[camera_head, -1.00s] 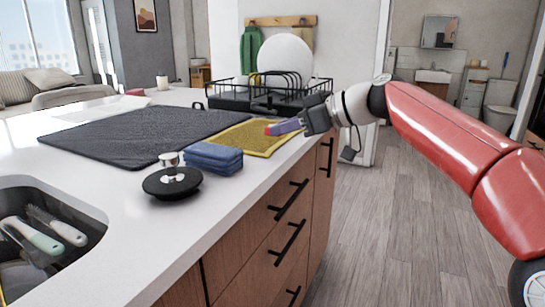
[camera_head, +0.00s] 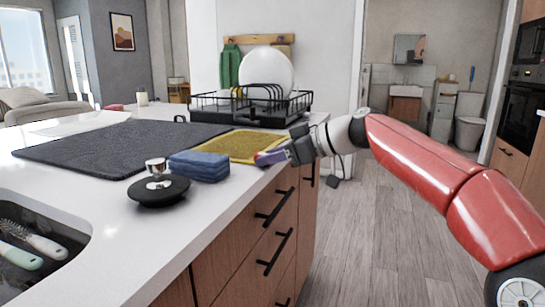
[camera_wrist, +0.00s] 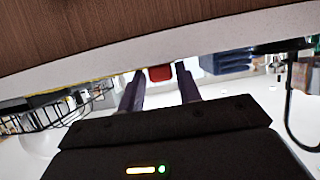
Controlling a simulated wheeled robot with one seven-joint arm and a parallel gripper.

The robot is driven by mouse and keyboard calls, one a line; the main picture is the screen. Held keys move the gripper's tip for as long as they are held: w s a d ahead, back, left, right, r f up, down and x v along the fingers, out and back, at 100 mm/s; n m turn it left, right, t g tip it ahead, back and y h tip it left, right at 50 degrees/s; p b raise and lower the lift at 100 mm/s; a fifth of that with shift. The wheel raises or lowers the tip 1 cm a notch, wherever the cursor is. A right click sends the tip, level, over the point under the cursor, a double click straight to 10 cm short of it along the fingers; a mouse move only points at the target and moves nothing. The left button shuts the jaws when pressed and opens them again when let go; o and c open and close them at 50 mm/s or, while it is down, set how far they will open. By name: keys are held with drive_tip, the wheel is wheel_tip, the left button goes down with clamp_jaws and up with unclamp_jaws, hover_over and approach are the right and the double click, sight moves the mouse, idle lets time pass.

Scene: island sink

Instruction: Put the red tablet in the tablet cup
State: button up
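The red tablet (camera_head: 260,157) shows at the tips of my gripper (camera_head: 270,157), just above the counter's right edge. In the wrist view the tablet (camera_wrist: 160,73) sits between the two purple fingertips of my gripper (camera_wrist: 160,68). The contact is too blurred to see clearly, but the tablet has travelled with the fingers.
A folded blue cloth (camera_head: 199,166) lies between the black base and my gripper. A yellow mat (camera_head: 237,146), a dark mat (camera_head: 115,148) and a black dish rack (camera_head: 290,108) with a white plate (camera_head: 266,72) lie behind. The sink (camera_head: 75,237) is at the lower left.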

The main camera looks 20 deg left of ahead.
drive_tip(key=shift+o, duration=0.7)
drive_tip(key=shift+f, duration=0.1)
drive_tip(key=shift+s, duration=0.1)
drive_tip(key=shift+r+p, duration=0.35)
drive_tip(key=shift+p, duration=0.05)
drive_tip(key=w+b+v, duration=0.1)
drive_tip(key=v, duration=1)
drive_tip(key=shift+s+d+r, duration=0.2)
drive_tip(key=shift+s+d, duration=0.2)
drive_tip(key=shift+s, duration=0.05)
